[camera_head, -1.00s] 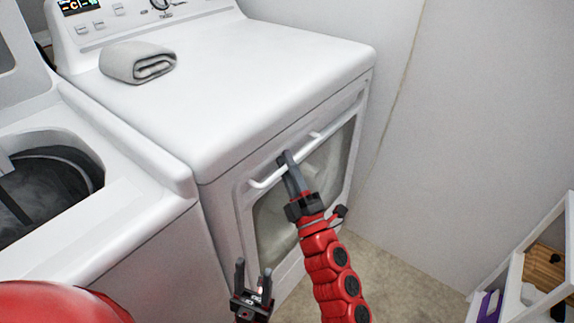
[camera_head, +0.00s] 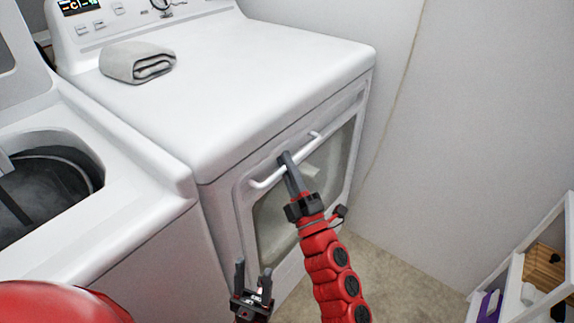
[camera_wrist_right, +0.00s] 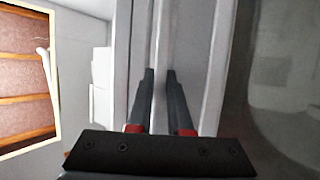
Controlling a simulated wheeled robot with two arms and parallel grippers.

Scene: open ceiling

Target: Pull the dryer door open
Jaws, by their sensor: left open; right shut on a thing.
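The white dryer (camera_head: 230,80) stands in the middle of the head view. Its front door (camera_head: 335,160) has a window and a white bar handle (camera_head: 266,182) along its top edge. The door looks closed. My right gripper (camera_head: 286,158) is shut on the handle near its middle. In the right wrist view the two dark fingers (camera_wrist_right: 159,75) lie on either side of the pale handle bar (camera_wrist_right: 161,40). My left gripper (camera_head: 254,272) is open and empty, low in front of the dryer and apart from it.
A folded grey towel (camera_head: 138,62) lies on the dryer top. An open washer (camera_head: 140,215) stands to the left. A bare wall (camera_head: 480,130) is close on the right. A white shelf (camera_head: 520,260) stands at the lower right. Some floor (camera_head: 400,280) before the dryer is clear.

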